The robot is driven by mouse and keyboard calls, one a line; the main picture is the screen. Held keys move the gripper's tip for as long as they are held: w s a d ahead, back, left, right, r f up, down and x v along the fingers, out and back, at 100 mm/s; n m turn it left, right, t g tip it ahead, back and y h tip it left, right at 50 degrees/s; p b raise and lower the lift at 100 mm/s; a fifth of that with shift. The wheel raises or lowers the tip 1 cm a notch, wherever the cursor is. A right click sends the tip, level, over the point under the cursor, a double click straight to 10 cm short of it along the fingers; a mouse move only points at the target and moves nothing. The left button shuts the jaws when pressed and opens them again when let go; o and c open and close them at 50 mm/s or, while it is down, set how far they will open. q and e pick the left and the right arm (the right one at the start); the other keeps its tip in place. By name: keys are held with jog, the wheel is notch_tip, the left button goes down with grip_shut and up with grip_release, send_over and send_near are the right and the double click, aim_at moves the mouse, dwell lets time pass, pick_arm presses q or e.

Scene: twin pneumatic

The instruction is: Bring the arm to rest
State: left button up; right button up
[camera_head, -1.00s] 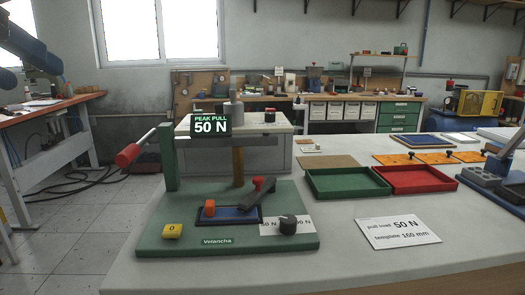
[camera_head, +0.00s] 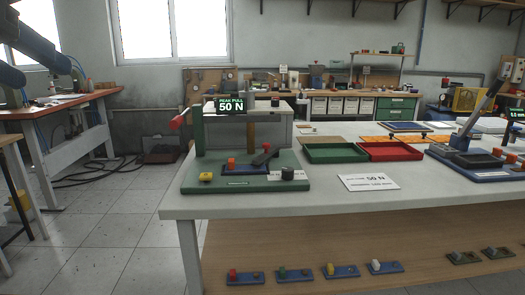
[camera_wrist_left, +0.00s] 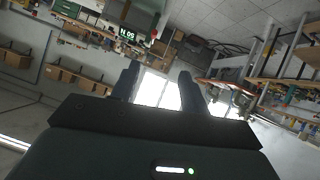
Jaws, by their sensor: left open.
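My left arm reaches in at the upper left edge of the head view, dark and cut off by the frame. Its gripper fingers are hard to make out there. In the left wrist view my left gripper (camera_wrist_left: 160,84) has two dark fingers standing apart with nothing between them. Behind them are tilted shelves, a window and the room. The arm is in the air, clear of the near table (camera_head: 400,200). My right gripper is in neither view.
A green pull fixture (camera_head: 245,187) with a red-handled lever (camera_head: 178,123) stands on the table's left. Green (camera_head: 335,153) and red trays (camera_head: 392,151) and a lever press (camera_head: 470,155) are to the right.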

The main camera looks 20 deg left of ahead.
pick_arm(q)
jog(key=w+d+f+n+h+p, duration=0.6)
jog(key=w+d+n+h, duration=0.2)
jog(key=w+n+h, duration=0.3)
jog(key=w+d+f+n+h+p, duration=0.65)
jog(key=w+n+h, duration=0.25)
jog(key=n+h, duration=0.3)
notch_tip(320, 180, down, 16)
jog(key=n+t+y+p, duration=0.3)
jog(key=n+t+y, duration=0.65)
jog(key=n, duration=1.55)
jog(key=s+d+f+n+g+y+p, duration=0.1)
jog(key=s+d+f+n+g+y, duration=0.1)
jog(key=s+d+f+n+g, duration=0.2)
jog(key=s+d+f+n+g+y+p, duration=0.2)
jog(key=s+f+n+g, duration=0.4)
jog(key=s+f+n, duration=0.3)
notch_tip(320, 180, down, 4)
jog(key=shift+s+d+r+n+y, duration=0.2)
jog(key=shift+s+d+n+y, duration=0.2)
jog(key=shift+d+y, duration=0.5)
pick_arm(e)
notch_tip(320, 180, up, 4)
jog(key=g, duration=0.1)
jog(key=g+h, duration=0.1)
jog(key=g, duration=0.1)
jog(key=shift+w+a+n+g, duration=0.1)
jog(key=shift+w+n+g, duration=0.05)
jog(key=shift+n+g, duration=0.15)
